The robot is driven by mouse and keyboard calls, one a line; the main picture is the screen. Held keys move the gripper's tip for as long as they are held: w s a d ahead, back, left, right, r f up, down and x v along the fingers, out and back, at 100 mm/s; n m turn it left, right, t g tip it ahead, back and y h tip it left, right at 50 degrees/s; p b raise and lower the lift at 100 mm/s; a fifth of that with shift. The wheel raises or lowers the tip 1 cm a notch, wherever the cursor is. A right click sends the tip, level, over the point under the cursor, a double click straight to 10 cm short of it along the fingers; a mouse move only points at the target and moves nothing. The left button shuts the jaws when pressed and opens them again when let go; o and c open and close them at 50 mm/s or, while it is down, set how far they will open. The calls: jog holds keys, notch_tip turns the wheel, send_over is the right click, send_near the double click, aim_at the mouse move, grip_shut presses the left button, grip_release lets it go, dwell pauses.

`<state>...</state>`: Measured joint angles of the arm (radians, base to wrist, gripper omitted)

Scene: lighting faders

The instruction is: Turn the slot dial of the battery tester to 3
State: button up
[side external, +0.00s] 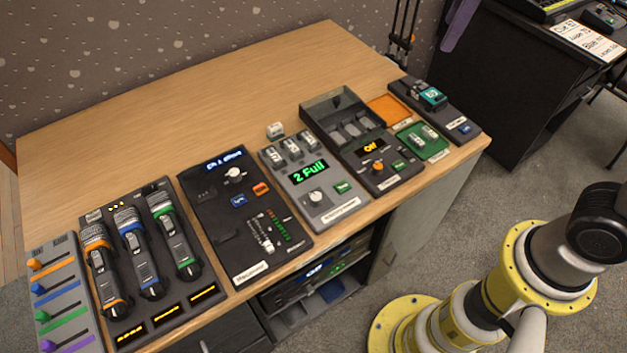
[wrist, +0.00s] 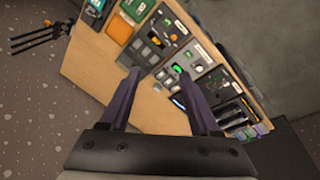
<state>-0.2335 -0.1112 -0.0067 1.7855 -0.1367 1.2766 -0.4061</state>
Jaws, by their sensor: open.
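The battery tester (side external: 297,199) is a grey box lying on the wooden desk, with small battery-like blocks in slots along its back edge. Its green display (side external: 308,172) reads "2 Full". The slot dial, a pale round knob (side external: 316,197), sits below the display, with a green button (side external: 342,187) to its right. The dial's number marks are too small to read. In the wrist view my gripper (wrist: 158,74) is open and empty, high above the desk, and the tester's green display (wrist: 177,69) shows beside one fingertip.
A dark panel with sliders (side external: 228,208) stands left of the tester, and a dark device with an orange "Off" display (side external: 373,148) stands right. A small loose block (side external: 275,130) is behind the tester. The desk (side external: 200,110) behind the devices is mostly clear.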

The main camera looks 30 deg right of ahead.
jog(key=w+a+f+n+g, duration=0.25)
jog(key=w+a+f, duration=0.25)
jog(key=w+a, duration=0.3)
jog(key=n+h, duration=0.3)
jog(key=n, duration=0.1)
send_over(316, 196)
jog(key=w+a, duration=0.3)
jog(key=w, duration=0.1)
notch_tip(316, 196, down, 14)
jog(key=shift+n+g, duration=0.45)
jog(key=shift+g, duration=0.2)
jog(key=a+x, duration=0.1)
jog(key=x, duration=0.5)
jog(key=s+a+x, duration=0.1)
jog(key=x, duration=0.5)
jog(key=s+a+f+x, duration=0.1)
jog(key=x, duration=0.4)
jog(key=shift+a+f, duration=0.15)
jog(key=shift+f, duration=0.25)
grip_shut()
